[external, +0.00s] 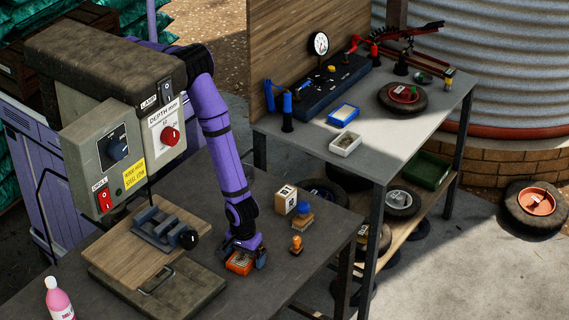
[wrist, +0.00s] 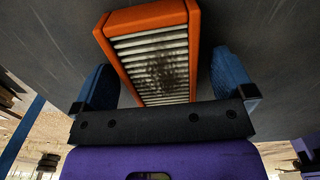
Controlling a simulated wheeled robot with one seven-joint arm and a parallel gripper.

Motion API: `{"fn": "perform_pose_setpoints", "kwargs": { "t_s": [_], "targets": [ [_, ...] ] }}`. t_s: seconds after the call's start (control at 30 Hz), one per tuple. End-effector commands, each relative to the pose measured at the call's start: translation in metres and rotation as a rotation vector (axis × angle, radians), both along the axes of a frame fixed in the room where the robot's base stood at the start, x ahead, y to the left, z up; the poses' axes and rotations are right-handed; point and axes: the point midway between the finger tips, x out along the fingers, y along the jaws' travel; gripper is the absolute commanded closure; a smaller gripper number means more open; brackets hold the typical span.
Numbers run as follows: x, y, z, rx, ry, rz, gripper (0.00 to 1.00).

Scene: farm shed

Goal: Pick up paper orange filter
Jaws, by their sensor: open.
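In the wrist view the filter (wrist: 152,52) has an orange frame, pale pleats and a dark smudge in the middle. My gripper (external: 246,255) is down at the filter. In the wrist view my gripper (wrist: 165,80) is open, with one blue finger on each side of the filter and a gap showing on both sides. Whether the fingers touch the bench is hidden.
A drill press (external: 120,150) with a vise (external: 165,228) stands left of my arm. A cardboard box (external: 286,199), a blue-and-tan item (external: 302,216) and a small orange-topped stamp (external: 296,245) stand to the right. A pink bottle (external: 60,300) is at lower left. The bench's front right is clear.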

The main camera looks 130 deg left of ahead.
Motion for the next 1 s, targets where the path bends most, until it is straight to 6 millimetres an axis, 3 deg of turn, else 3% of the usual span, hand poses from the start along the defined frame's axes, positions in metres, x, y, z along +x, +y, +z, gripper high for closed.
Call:
{"fn": "perform_pose_setpoints", "kwargs": {
  "t_s": [0.2,0.43,0.77,1.0],
  "targets": [
    [0.0,0.0,-0.001,0.0,-0.001,0.0,0.0],
    [0.0,0.0,-0.001,0.0,-0.001,0.0,0.53],
    [0.001,0.0,0.001,0.0,-0.001,0.0,0.55],
    [0.001,0.0,0.019,0.0,-0.002,-0.001,0.55]
  ]
}}
